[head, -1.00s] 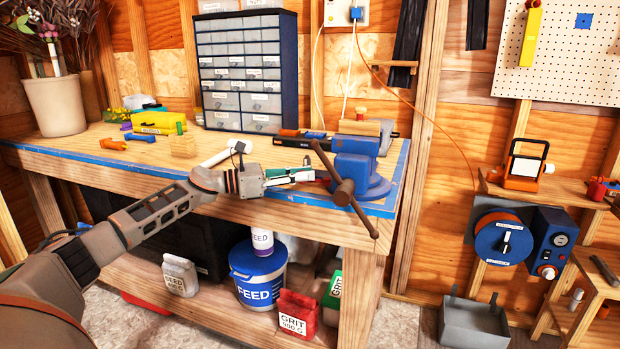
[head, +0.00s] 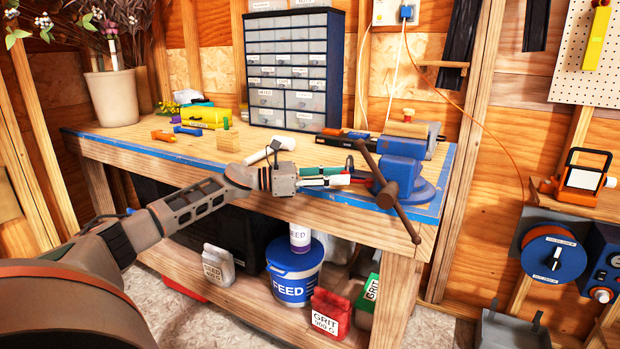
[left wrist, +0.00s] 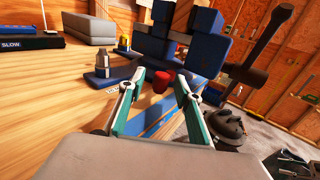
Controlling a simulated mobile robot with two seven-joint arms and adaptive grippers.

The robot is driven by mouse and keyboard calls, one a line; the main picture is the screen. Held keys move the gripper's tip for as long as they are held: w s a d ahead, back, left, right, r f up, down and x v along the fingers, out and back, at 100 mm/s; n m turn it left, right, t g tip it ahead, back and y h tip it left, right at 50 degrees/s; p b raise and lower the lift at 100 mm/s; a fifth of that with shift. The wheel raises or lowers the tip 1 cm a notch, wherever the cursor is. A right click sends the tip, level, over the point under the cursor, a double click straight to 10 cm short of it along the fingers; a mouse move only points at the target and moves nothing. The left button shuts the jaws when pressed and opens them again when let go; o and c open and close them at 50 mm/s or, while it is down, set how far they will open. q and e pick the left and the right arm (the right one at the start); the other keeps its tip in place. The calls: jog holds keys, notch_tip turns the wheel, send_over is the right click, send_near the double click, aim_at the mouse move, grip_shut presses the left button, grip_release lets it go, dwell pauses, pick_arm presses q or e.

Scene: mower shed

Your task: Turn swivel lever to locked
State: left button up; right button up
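A blue bench vise (head: 402,172) stands at the right front corner of the workbench, with its brown tommy bar (head: 388,194) slanting across its front. In the left wrist view the vise (left wrist: 160,48) is ahead, and a small red knob (left wrist: 160,81) shows low at its base. I take this knob for the end of the swivel lever; the lever's arm is hard to make out. My left gripper (head: 347,179) is at the vise's left side. Its green-and-white fingers are open in the left wrist view (left wrist: 160,86), with the knob between the tips, seemingly without contact. My right gripper is out of view.
The workbench (head: 190,150) holds a drawer cabinet (head: 292,70), a yellow case (head: 204,117) and a plant pot (head: 110,97). The tommy bar (left wrist: 262,48) rises to the right of the gripper. A feed bucket (head: 294,275) stands on the shelf below.

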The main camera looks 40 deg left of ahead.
pick_arm(q)
jog(key=v, duration=0.9)
jog(key=shift+s+a, duration=0.15)
jog(key=shift+s, duration=0.1)
